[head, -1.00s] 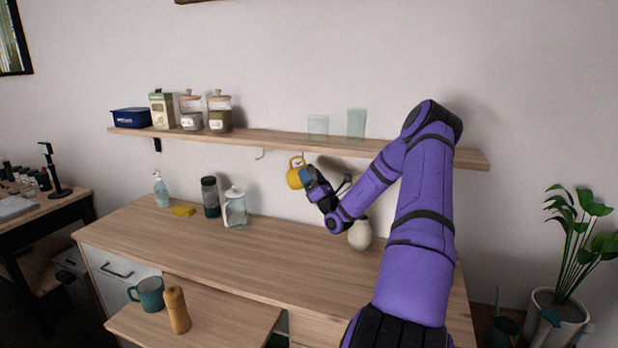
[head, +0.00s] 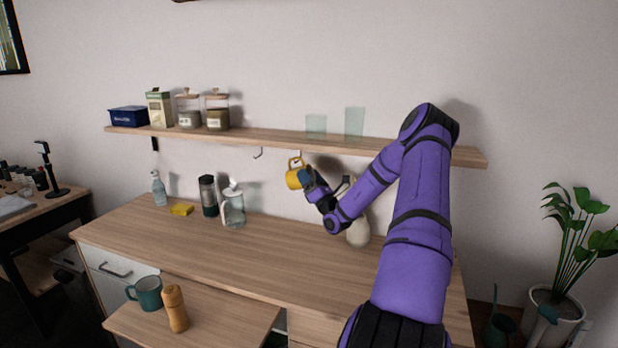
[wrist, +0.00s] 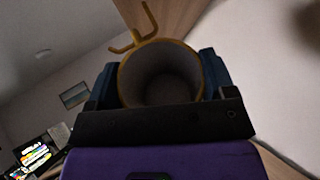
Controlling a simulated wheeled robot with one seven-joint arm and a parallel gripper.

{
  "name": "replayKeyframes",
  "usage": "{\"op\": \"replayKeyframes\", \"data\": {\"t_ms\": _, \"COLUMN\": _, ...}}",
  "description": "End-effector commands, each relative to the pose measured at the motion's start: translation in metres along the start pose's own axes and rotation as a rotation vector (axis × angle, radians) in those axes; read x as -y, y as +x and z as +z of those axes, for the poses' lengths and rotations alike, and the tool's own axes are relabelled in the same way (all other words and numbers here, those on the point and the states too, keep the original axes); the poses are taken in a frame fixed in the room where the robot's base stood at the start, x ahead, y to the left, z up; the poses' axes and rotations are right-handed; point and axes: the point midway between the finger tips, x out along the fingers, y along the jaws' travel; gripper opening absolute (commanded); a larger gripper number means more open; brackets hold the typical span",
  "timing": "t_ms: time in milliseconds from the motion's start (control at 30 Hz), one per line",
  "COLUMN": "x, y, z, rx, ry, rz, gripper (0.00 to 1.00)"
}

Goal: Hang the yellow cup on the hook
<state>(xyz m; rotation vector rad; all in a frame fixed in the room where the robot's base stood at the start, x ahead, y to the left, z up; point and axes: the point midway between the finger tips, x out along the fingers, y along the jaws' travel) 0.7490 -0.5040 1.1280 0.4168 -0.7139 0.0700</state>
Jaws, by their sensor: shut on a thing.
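The yellow cup (head: 293,180) is in the air just under the wall shelf, its handle at the top. My gripper (head: 305,179) is shut on the cup from the right. In the wrist view the cup (wrist: 122,83) sits between the two blue fingers, its open rim facing the camera and its yellow handle at the upper left. A small metal hook (head: 258,153) hangs under the shelf, left of the cup and apart from it. A pale bit under the shelf, just above the handle, may be another hook; I cannot tell whether the handle touches it.
The shelf (head: 250,140) bears jars, boxes and two glasses. The middle of the counter is clear.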

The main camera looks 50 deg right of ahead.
Motion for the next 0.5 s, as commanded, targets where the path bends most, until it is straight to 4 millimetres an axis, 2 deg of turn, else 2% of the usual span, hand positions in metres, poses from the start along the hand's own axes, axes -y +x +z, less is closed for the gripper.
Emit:
{"op": "replayKeyframes", "data": {"t_ms": 33, "x": -0.0002, "y": 0.0003, "z": 0.0003, "rx": 0.001, "ry": 0.0, "rz": 0.001, "gripper": 0.46}}
{"op": "replayKeyframes", "data": {"t_ms": 67, "x": -0.0002, "y": 0.0003, "z": 0.0003, "rx": 0.001, "ry": 0.0, "rz": 0.001, "gripper": 0.79}}
{"op": "replayKeyframes", "data": {"t_ms": 100, "x": -0.0002, "y": 0.0003, "z": 0.0003, "rx": 0.001, "ry": 0.0, "rz": 0.001, "gripper": 0.88}}
{"op": "replayKeyframes", "data": {"t_ms": 167, "x": -0.0002, "y": 0.0003, "z": 0.0002, "rx": 0.001, "ry": 0.0, "rz": 0.001, "gripper": 1.0}}
{"op": "replayKeyframes", "data": {"t_ms": 500, "x": 0.0004, "y": -0.007, "z": -0.0002, "rx": -0.001, "ry": 0.0, "rz": -0.001, "gripper": 1.0}}
